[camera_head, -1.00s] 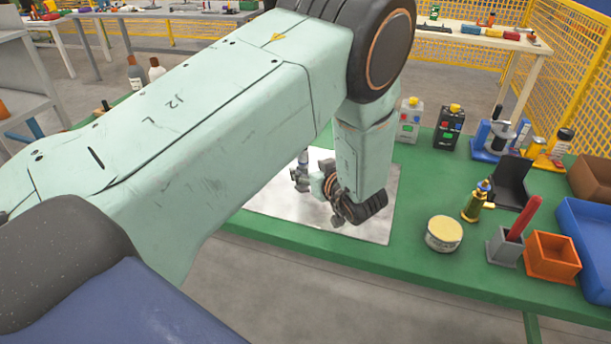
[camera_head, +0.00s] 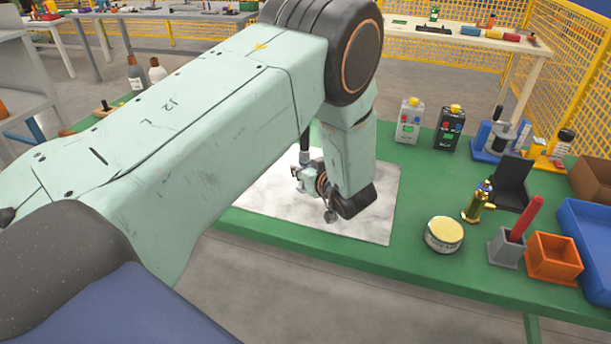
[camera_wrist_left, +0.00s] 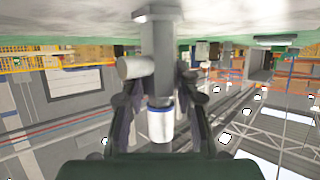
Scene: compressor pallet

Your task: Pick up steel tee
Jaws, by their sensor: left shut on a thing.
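My left gripper (camera_head: 312,183) is low over the pale mat (camera_head: 366,212) on the green bench, partly hidden behind my own arm. It is shut on the steel tee. In the left wrist view the tee (camera_wrist_left: 160,45) is a grey upright piece with a short round branch to the left and a white, blue-ringed end between the two fingers (camera_wrist_left: 160,112). In the head view only a small part of the tee shows beside the gripper. I cannot tell whether it touches the mat. My right gripper is not in view.
A round tin (camera_head: 443,235), a brass fitting (camera_head: 476,203), a grey holder (camera_head: 506,248), an orange box (camera_head: 553,258) and a blue tray (camera_head: 590,235) stand to the right. The mat's front right part is clear.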

